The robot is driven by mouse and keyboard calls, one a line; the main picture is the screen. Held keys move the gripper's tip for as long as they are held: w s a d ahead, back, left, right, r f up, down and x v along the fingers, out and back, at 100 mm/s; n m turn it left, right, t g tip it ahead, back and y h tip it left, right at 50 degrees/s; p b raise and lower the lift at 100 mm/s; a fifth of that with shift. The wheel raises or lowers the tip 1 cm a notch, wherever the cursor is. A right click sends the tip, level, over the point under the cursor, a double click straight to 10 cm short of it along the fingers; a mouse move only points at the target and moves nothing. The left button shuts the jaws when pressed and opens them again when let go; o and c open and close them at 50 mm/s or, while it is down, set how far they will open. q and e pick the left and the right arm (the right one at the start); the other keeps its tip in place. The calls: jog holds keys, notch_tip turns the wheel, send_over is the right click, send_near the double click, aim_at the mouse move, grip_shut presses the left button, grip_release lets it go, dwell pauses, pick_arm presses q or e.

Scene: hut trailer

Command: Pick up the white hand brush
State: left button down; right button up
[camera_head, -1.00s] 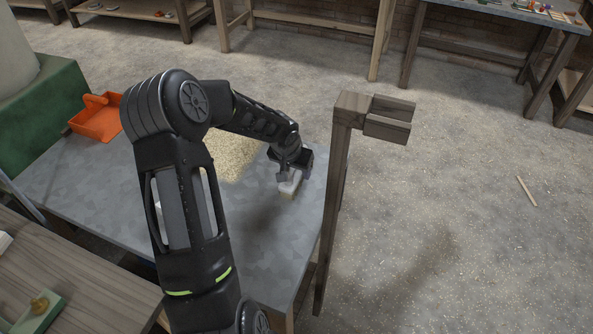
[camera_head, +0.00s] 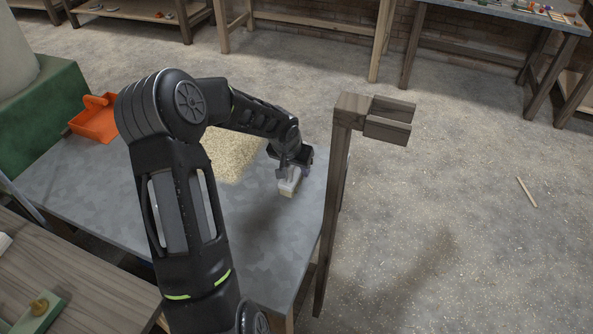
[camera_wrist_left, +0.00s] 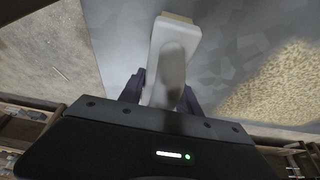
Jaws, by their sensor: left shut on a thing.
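The white hand brush (camera_head: 289,186) is at the right part of the grey metal tabletop (camera_head: 265,245), under my left gripper (camera_head: 290,173). In the left wrist view the brush (camera_wrist_left: 172,52) runs away from the gripper, with a strip of pale bristles at its far end. The fingers of my left gripper (camera_wrist_left: 160,92) stand on both sides of its handle and are shut on it. The near end of the handle is hidden by the gripper body. I cannot tell whether the brush touches the table. My right gripper is not in view.
A pile of pale shavings (camera_head: 232,153) lies left of the brush. An orange dustpan (camera_head: 97,120) sits at the table's far left. A wooden post with a forked top (camera_head: 345,150) stands close to the right edge. The floor beyond is mostly clear.

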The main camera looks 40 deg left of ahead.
pick_arm(q)
notch_tip(320, 180, up, 9)
jog(key=shift+f+b, duration=0.2)
jog(key=shift+b, duration=0.15)
jog(key=shift+f, duration=0.1)
dwell(0.4)
